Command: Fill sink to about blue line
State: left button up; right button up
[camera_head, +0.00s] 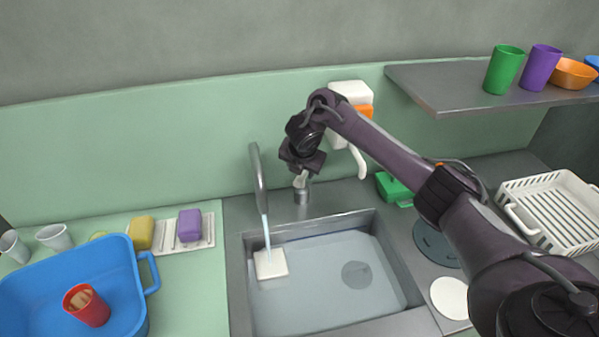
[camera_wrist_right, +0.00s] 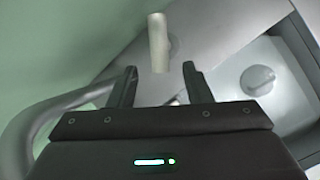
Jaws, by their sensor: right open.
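The sink (camera_head: 392,262) is a metal basin holding water, with a round dark drain disc (camera_head: 357,274) and a white square block (camera_head: 270,264) at its left. The tall faucet (camera_head: 258,180) runs a stream of water down onto the block. The faucet handle (camera_head: 301,187) stands on the counter behind the sink. My right gripper (camera_head: 302,168) is just above the handle. In the right wrist view my gripper (camera_wrist_right: 160,80) is open, with the pale handle (camera_wrist_right: 158,45) ahead of and between the fingertips. I cannot make out a blue line. My left gripper is not in view.
A blue tub (camera_head: 128,280) with a red cup (camera_head: 86,305) stands at left, near sponges (camera_head: 190,226). A white dispenser (camera_head: 351,92) is on the wall behind my right arm. A shelf (camera_head: 450,88) with cups and a white dish rack (camera_head: 550,210) are at right.

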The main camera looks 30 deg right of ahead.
aim_at(300, 178)
jog(key=x, duration=0.4)
jog(key=shift+f, duration=0.2)
jog(key=shift+w+d+f, duration=0.1)
jog(key=shift+w+f, duration=0.25)
jog(key=shift+f, duration=0.15)
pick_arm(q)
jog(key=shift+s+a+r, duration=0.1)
pick_arm(e)
jog(key=c, duration=1)
